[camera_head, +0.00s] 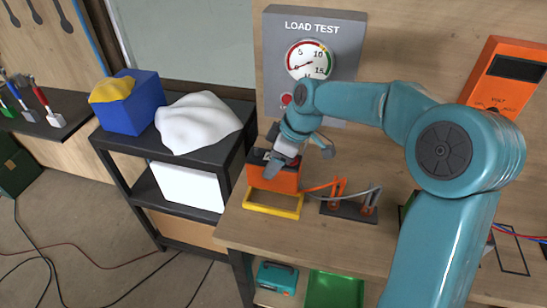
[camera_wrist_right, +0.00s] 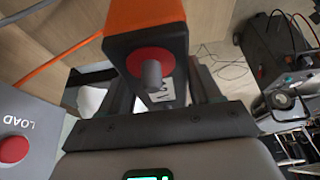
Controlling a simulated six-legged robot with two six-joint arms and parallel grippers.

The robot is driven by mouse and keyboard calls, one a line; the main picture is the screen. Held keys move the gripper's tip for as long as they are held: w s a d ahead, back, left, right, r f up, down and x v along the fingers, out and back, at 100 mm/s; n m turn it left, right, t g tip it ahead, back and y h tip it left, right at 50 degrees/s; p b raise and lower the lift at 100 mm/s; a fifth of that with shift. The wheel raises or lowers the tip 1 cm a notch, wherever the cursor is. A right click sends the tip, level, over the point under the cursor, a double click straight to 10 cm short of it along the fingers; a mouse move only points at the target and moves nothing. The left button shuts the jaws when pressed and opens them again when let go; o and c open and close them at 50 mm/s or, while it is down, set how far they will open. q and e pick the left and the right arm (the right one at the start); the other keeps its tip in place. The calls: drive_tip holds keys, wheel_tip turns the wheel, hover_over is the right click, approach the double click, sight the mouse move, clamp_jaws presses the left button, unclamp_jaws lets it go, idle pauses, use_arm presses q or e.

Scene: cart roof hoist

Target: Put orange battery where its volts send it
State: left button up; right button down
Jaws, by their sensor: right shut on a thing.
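The orange battery (camera_head: 270,178) is at the left of the wooden bench, at the back edge of a yellow frame (camera_head: 272,211). I cannot tell whether its base touches the bench. My right gripper (camera_head: 287,158) is shut on its dark top. In the right wrist view, the battery (camera_wrist_right: 148,18) shows its orange casing and a round post in a red ring, between the fingers of the gripper (camera_wrist_right: 160,92). The load test panel (camera_head: 345,30) stands behind, with a dial (camera_head: 309,60) whose reading is too small to be sure of. My left gripper is out of view.
A clamp stand (camera_head: 347,209) with orange clips and cables is close right of the battery. An orange volt meter (camera_head: 505,75) is at the right. A green tray (camera_head: 335,290) and a teal box (camera_head: 278,278) are below the bench. A black cart (camera_head: 172,152) stands left.

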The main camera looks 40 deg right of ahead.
drive_tip(key=shift+w, duration=0.25)
drive_tip(key=shift+s+r, duration=0.1)
drive_tip(key=shift+s, duration=0.15)
drive_tip(key=shift+w+f+b, duration=0.15)
drive_tip(key=shift+f+b, duration=0.45)
drive_tip(key=shift+f, duration=0.05)
drive_tip(key=shift+s+f+b, duration=0.2)
drive_tip(key=shift+f+b, duration=0.75)
drive_tip(key=shift+w+f+b, duration=0.2)
drive_tip(key=shift+f+b, duration=0.55)
drive_tip(key=shift+f, duration=0.2)
drive_tip(key=shift+s+r, duration=0.1)
drive_tip(key=shift+r, duration=0.15)
